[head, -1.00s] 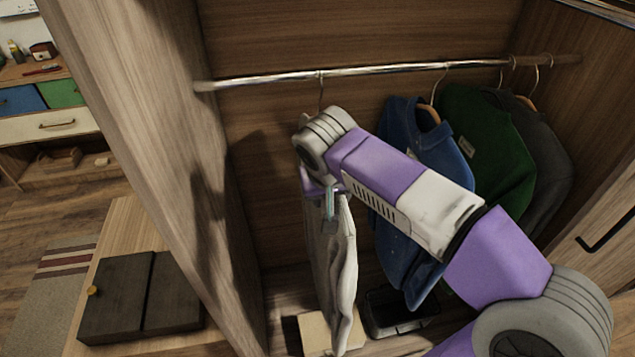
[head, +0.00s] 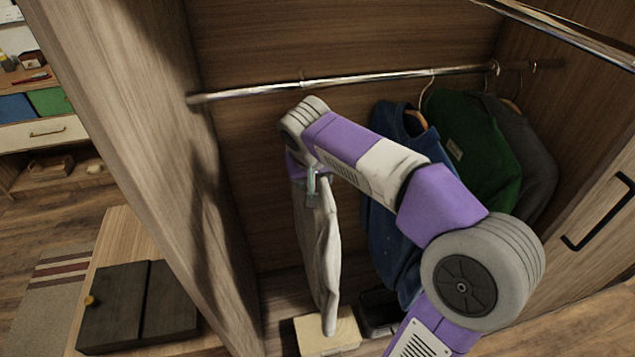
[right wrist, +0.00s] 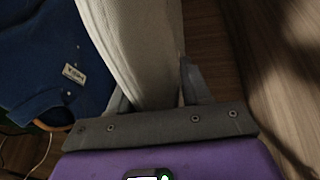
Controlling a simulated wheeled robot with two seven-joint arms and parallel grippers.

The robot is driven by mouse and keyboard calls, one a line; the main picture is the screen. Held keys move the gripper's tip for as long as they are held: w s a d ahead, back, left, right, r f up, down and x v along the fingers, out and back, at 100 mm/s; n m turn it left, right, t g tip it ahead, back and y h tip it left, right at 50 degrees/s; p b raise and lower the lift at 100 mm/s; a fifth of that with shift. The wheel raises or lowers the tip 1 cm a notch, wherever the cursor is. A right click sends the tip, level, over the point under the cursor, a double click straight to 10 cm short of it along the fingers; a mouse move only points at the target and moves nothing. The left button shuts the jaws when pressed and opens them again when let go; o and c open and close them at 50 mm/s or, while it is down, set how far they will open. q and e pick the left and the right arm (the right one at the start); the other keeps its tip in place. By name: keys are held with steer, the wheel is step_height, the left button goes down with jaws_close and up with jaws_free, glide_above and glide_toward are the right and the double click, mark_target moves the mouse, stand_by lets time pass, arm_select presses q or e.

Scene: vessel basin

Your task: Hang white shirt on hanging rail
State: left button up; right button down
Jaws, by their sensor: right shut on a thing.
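The white shirt (head: 318,250) hangs upright inside the wardrobe, seen nearly edge-on, at the left part of the hanging rail (head: 240,91). My right gripper (head: 313,186) is shut on the shirt's upper part, below the rail. In the right wrist view the pale shirt (right wrist: 140,45) runs between the two fingers of the right gripper (right wrist: 155,90). A small hook tip shows at the rail just above my wrist. My wrist hides the rest of the hanger, so I cannot tell how firmly it sits. My left gripper is not in view.
A blue shirt (head: 392,235), a green one (head: 478,145) and a dark grey one (head: 530,150) hang right of my arm. A pale box (head: 330,333) and a dark tray (head: 378,312) stand below. The wardrobe's left wall (head: 150,150) is close to the white shirt.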

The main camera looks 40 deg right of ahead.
steer(key=shift+w+d+f+b, duration=0.3)
steer(key=shift+w+f, duration=0.15)
steer(key=shift+f, duration=0.1)
steer(key=shift+w+d+f+b, duration=0.15)
steer(key=shift+w+f+b, duration=0.2)
steer(key=shift+f, duration=0.2)
steer(key=shift+c, duration=2.1)
jaws_free()
steer(key=shift+f, duration=0.15)
steer(key=p+v, duration=0.2)
steer(key=v, duration=0.4)
steer(key=shift+a+r, duration=0.1)
steer(key=shift+r, duration=0.15)
steer(key=shift+s+a+r+p, duration=0.25)
steer(key=shift+r+p, duration=0.1)
steer(key=shift+r, duration=0.2)
